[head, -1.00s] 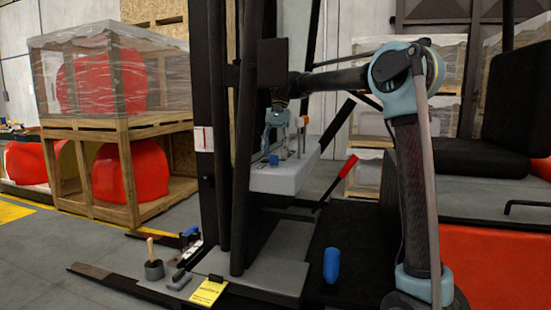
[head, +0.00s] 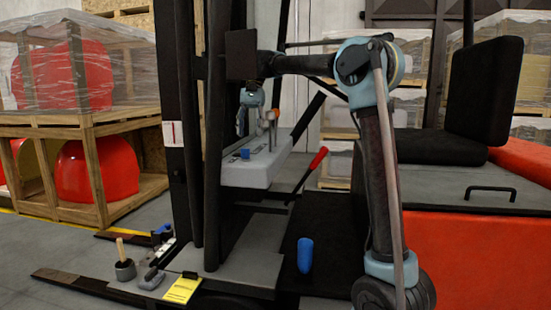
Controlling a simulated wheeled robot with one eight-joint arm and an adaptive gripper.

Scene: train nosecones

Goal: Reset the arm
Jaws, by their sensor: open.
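My arm rises at the right of the head view, bends at an elbow joint and reaches left toward the forklift's mast. My gripper (head: 242,122) hangs below the arm's far end, beside the mast, over the light grey control console (head: 250,172). It is small in the picture and partly blends with the levers behind it. It looks empty, with its fingers apart. I cannot tell whether it touches a lever.
The dark forklift mast (head: 213,150) stands close to my gripper. A red-tipped lever (head: 318,160), a blue cup-like object (head: 304,255) and a yellow paper (head: 182,290) are near. Wooden crates (head: 95,170) with red nosecones (head: 112,170) stand left; a black seat (head: 484,90) stands right.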

